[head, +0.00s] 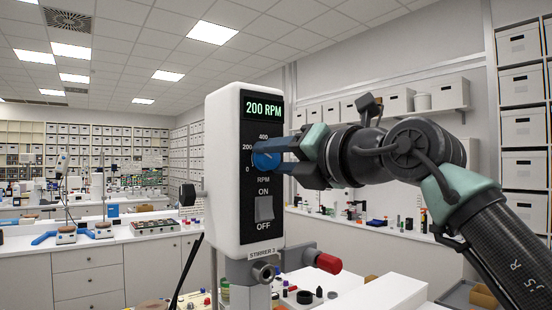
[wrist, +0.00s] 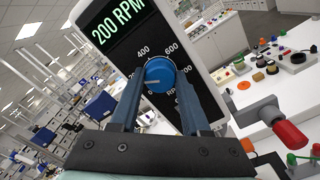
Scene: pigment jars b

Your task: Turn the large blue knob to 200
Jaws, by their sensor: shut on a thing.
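The large blue knob (head: 267,157) sits on the black front panel of the white stirrer (head: 222,170), and in the wrist view the blue knob (wrist: 160,75) shows between my two fingers. My gripper (head: 284,157) comes from the right and is shut on the knob. A white mark on the knob (wrist: 158,83) shows in the wrist view. The green display (head: 263,108) reads 200 RPM. Printed numbers 0, 200 and 400 show around the knob in the head view; my fingers hide part of the dial.
An ON/OFF rocker switch (head: 264,209) is below the knob. A red-ended clamp handle (head: 327,263) sticks out under the stirrer, above a bench with small jars. Shelves with white boxes line the walls.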

